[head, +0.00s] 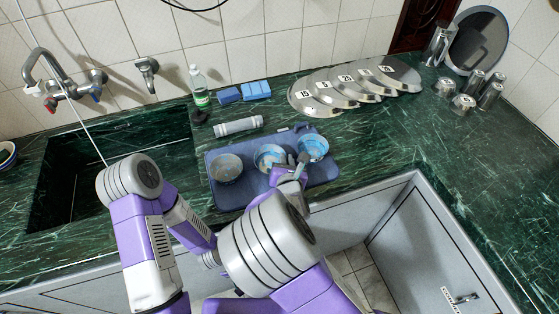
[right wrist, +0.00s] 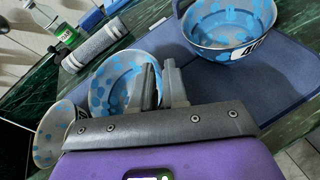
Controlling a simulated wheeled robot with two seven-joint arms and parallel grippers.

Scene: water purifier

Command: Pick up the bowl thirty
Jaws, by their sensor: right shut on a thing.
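My right gripper (head: 302,160) is at the right rim of the middle bowl. In the right wrist view its fingers (right wrist: 160,82) straddle the rim of the middle bowl (right wrist: 112,80) and are shut on it. The label of this bowl is hidden. The right bowl (right wrist: 215,35) bears a partly covered label that seems to begin with 4. The left bowl (right wrist: 50,140) has a label I cannot read. My left gripper is not visible.
A sink (head: 110,165) lies to the left. Numbered metal lids (head: 340,88) overlap at the back right. The right counter is mostly clear.

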